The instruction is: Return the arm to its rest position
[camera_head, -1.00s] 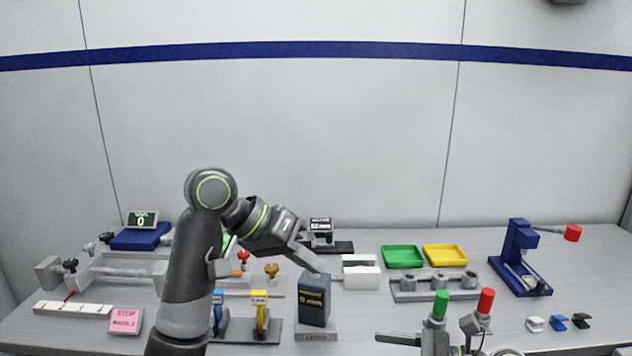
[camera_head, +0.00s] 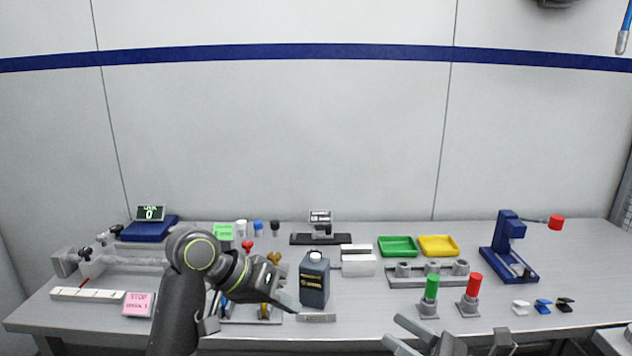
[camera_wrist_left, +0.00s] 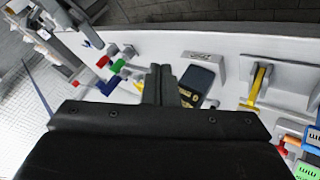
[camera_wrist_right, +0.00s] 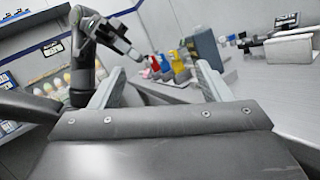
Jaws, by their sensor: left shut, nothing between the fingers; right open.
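My left arm enters from the lower left in the head view, bent at the elbow. Its gripper (camera_head: 288,302) is shut and empty, in front of the dark blue-grey bottle (camera_head: 314,280); I cannot tell the gap between them. In the left wrist view, the shut fingers (camera_wrist_left: 158,85) appear beside the bottle (camera_wrist_left: 198,82). My right gripper (camera_head: 450,342) is open at the bottom of the head view, in front of the green (camera_head: 431,287) and red (camera_head: 474,286) cylinders. The right wrist view shows its fingers (camera_wrist_right: 162,85) apart with nothing between them.
Small tools stand behind my left arm.

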